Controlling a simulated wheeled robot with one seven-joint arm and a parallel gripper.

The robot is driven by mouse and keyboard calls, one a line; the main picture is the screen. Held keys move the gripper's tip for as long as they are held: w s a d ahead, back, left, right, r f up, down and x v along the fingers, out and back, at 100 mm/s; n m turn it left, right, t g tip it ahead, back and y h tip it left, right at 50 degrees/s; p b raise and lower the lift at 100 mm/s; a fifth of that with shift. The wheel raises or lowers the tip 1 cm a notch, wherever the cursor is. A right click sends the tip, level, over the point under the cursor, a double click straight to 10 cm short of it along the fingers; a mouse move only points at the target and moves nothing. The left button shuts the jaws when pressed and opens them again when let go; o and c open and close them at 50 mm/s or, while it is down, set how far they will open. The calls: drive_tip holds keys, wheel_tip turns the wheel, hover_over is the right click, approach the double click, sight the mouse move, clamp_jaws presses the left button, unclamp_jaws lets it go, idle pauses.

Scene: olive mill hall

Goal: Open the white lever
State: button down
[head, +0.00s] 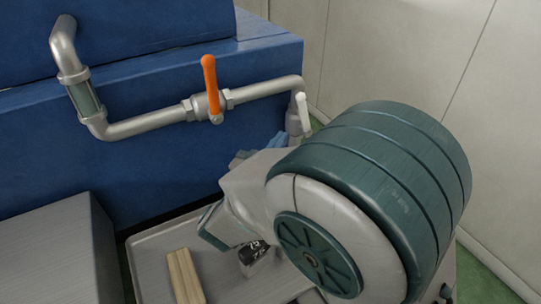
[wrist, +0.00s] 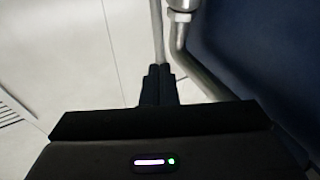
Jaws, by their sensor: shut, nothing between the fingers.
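The white lever (head: 302,110) stands upright on a grey valve at the right end of the metal pipe in the head view. My arm covers the area just below that valve. My gripper (wrist: 158,72) shows in the wrist view with its two black fingers together and nothing between them. A thin pale bar (wrist: 157,32) runs up from just beyond the fingertips; I cannot tell whether it is the white lever. In the head view my gripper is hidden behind my arm.
An orange lever (head: 211,85) stands on another valve along the pipe (head: 150,124). The pipe runs in front of a blue machine (head: 140,170). A grey tray (head: 150,255) with wooden sticks (head: 185,277) lies below. A pale wall (head: 400,50) is behind on the right.

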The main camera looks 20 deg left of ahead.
sight(303, 113)
drive_tip(key=x, duration=0.7)
drive_tip(key=shift+w, duration=0.1)
drive_tip(key=shift+w+d+r+m+g+p, duration=0.2)
drive_tip(key=shift+r+g+p, duration=0.15)
drive_tip(key=shift+p, duration=0.3)
drive_tip(key=shift+w+d+r+m+g+p, duration=0.15)
drive_tip(key=shift+r+m+g+p, duration=0.15)
drive_tip(key=shift+p, duration=0.3)
drive_tip(key=shift+w+d+r+m+g+p, duration=0.3)
drive_tip(key=shift+g+p, duration=0.25)
drive_tip(key=shift+p, duration=0.3)
drive_tip(key=shift+w+f+g+y+p, duration=0.1)
drive_tip(key=shift+w+g+y+p, duration=0.05)
drive_tip(key=shift+g+y+p, duration=0.2)
drive_tip(key=shift+f, duration=0.1)
